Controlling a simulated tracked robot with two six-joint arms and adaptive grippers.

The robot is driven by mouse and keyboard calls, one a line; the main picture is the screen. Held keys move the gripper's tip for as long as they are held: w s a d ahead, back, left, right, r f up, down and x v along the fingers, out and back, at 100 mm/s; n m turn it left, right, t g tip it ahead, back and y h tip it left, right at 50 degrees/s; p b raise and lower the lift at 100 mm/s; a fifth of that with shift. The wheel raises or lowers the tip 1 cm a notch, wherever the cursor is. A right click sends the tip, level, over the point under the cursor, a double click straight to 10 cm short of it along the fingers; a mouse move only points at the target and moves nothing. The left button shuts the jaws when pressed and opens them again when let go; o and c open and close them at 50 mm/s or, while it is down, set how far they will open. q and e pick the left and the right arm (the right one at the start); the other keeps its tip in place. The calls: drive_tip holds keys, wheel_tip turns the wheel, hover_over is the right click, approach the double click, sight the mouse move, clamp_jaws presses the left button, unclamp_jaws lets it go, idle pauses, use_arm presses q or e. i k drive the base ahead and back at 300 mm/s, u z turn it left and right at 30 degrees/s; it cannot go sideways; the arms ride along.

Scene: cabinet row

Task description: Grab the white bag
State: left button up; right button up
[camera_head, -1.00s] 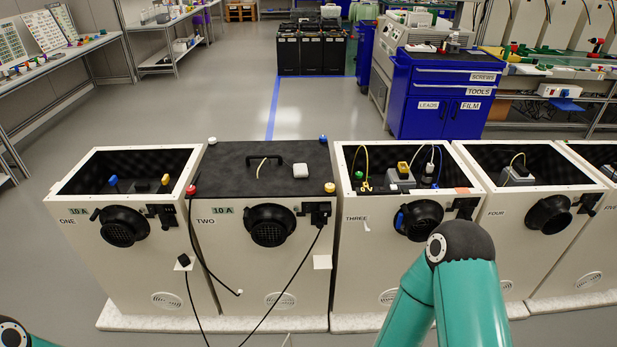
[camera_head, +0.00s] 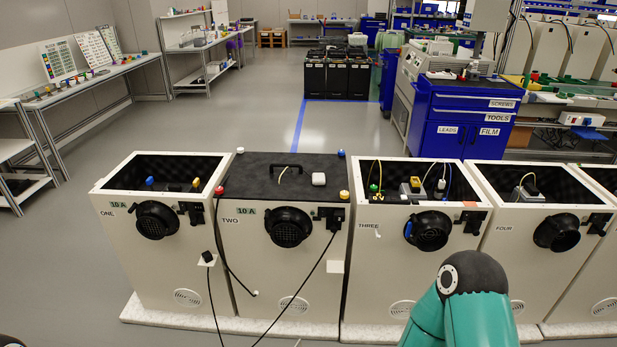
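I cannot make out a white bag anywhere in this view.
Open-topped cabinet ONE (camera_head: 155,260), cabinet THREE (camera_head: 410,275) and cabinet FOUR (camera_head: 535,270) flank cabinet TWO in a row. Black cables hang down the fronts. A blue tool cabinet (camera_head: 465,108) and black bins (camera_head: 337,76) stand behind. Grey floor (camera_head: 230,110) is clear behind cabinets ONE and TWO.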

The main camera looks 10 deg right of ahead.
sight(318, 179)
drive_tip(key=u, duration=0.3)
drive_tip(key=i, duration=1.55)
drive_tip(key=z, duration=0.45)
